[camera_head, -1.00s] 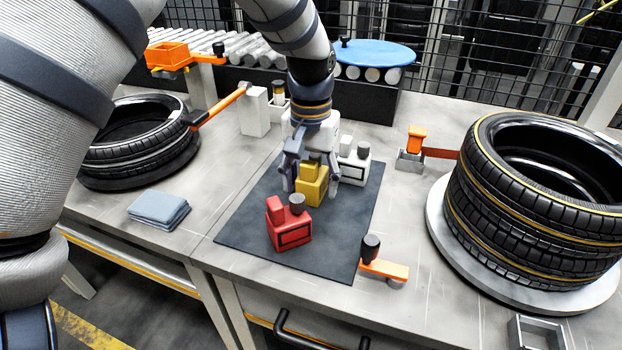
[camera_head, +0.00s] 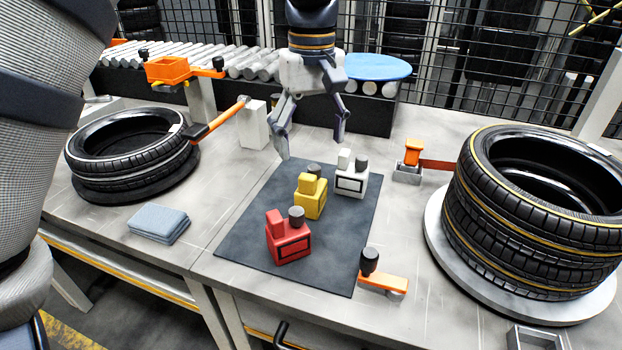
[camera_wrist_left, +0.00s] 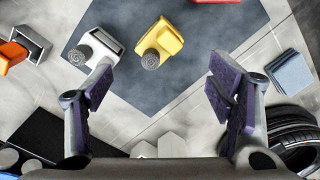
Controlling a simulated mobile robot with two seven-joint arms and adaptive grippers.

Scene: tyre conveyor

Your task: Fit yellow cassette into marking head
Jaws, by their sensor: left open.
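The yellow cassette (camera_head: 311,199) stands upright on the dark mat, between the red cassette (camera_head: 288,240) and the white cassette (camera_head: 351,179). Each has a dark round knob. My left gripper (camera_head: 312,148) is open and empty, above and behind the yellow cassette, clear of it. In the left wrist view the yellow cassette (camera_wrist_left: 170,40) lies beyond the open fingers (camera_wrist_left: 162,85), with the white cassette (camera_wrist_left: 97,45) to its left. I cannot tell for sure which fixture is the marking head. My right gripper is not in view.
A tyre stack (camera_head: 540,215) stands at the right and another tyre (camera_head: 130,145) at the left. An orange lever (camera_head: 218,123) reaches from a white block (camera_head: 253,125). An orange-handled fixture (camera_head: 408,172), an orange arm with black knob (camera_head: 384,281) and a blue-grey cloth (camera_head: 158,222) flank the mat (camera_head: 240,235).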

